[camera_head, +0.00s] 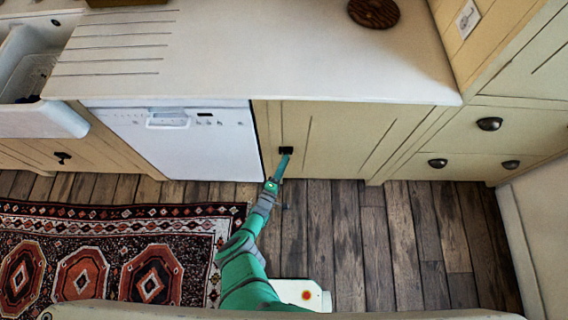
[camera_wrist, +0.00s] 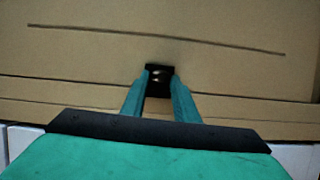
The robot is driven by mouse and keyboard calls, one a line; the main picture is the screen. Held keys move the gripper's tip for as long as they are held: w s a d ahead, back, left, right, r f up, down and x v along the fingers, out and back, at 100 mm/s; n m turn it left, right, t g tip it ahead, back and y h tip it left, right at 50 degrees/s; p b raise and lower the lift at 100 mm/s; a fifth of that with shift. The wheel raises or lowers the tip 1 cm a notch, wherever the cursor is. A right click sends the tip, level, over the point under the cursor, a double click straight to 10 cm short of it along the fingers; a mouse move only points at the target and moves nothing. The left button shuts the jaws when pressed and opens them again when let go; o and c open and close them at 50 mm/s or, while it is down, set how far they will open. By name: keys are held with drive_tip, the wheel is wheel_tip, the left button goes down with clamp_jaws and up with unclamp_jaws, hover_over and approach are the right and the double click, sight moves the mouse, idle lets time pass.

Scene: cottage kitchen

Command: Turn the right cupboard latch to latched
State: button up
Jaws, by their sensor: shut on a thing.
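The right cupboard door (camera_head: 335,130) is cream, right of the dishwasher, and looks closed. Its small black latch (camera_head: 286,150) sits near the door's left edge. In the wrist view the latch (camera_wrist: 159,70) shows as a dark plate with two light spots, between my fingertips. My green gripper (camera_head: 284,161) reaches up to the latch from below. In the wrist view my gripper (camera_wrist: 160,93) has its two fingers on either side of the latch, shut on it. The fingers hide part of the latch, and I cannot tell its turn position clearly.
A white dishwasher (camera_head: 180,145) stands left of the door, with another black latch (camera_head: 62,157) further left. A pale worktop (camera_head: 270,50) overhangs above. Drawers with dark cup pulls (camera_head: 489,124) stand at right. A patterned rug (camera_head: 120,255) lies at left; wooden floor (camera_head: 385,240) is free at right.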

drive_tip(key=shift+d+f, duration=0.1)
drive_tip(key=shift+d, duration=0.05)
idle(0.7)
drive_tip(key=o, duration=1.1)
drive_tip(key=shift+c, duration=0.2)
drive_tip(key=shift+s+a, duration=0.15)
drive_tip(key=shift+a, duration=0.1)
drive_tip(key=v, duration=1)
drive_tip(key=shift+s, duration=0.25)
